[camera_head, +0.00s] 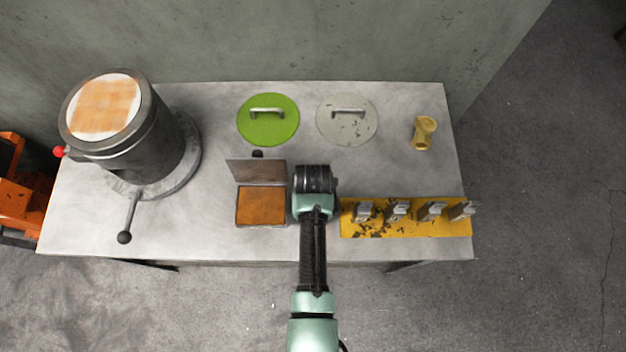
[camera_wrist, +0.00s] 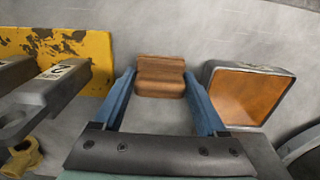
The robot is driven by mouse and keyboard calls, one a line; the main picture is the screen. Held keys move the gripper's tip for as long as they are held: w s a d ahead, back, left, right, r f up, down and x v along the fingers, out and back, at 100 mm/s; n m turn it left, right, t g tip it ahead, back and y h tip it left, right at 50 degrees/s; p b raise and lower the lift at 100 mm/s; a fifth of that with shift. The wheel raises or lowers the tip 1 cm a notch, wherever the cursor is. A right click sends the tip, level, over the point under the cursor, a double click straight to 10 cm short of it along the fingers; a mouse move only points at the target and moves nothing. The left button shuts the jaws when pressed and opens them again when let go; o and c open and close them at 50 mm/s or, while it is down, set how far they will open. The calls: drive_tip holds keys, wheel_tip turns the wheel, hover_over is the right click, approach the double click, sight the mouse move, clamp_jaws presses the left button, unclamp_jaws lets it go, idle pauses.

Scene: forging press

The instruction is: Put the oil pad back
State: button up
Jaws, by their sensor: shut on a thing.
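My gripper (camera_wrist: 160,88) has blue fingers shut on a brown wooden block (camera_wrist: 160,68), seen in the wrist view; it looks like the oil pad. The block's underside is hidden. In the head view my wrist (camera_head: 315,185) covers the fingers and the block. An open square box (camera_head: 237,214) with an orange-brown inside stands just left of my wrist, its grey lid (camera_head: 257,171) raised at the back. In the wrist view the box (camera_wrist: 285,73) is to the right of the block, apart from it.
A yellow rack (camera_head: 350,229) with several grey numbered pieces is close on the right. A dark cylindrical press (camera_head: 150,145) with an orange-patched white top stands at the left. Green (camera_head: 268,129) and grey (camera_head: 346,132) handled discs lie behind. A brass piece (camera_head: 424,132) is at the back right.

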drive_tip(key=shift+f, duration=0.2)
drive_tip(key=o, duration=1.1)
drive_tip(key=shift+r, duration=0.1)
drive_tip(key=shift+r, duration=0.1)
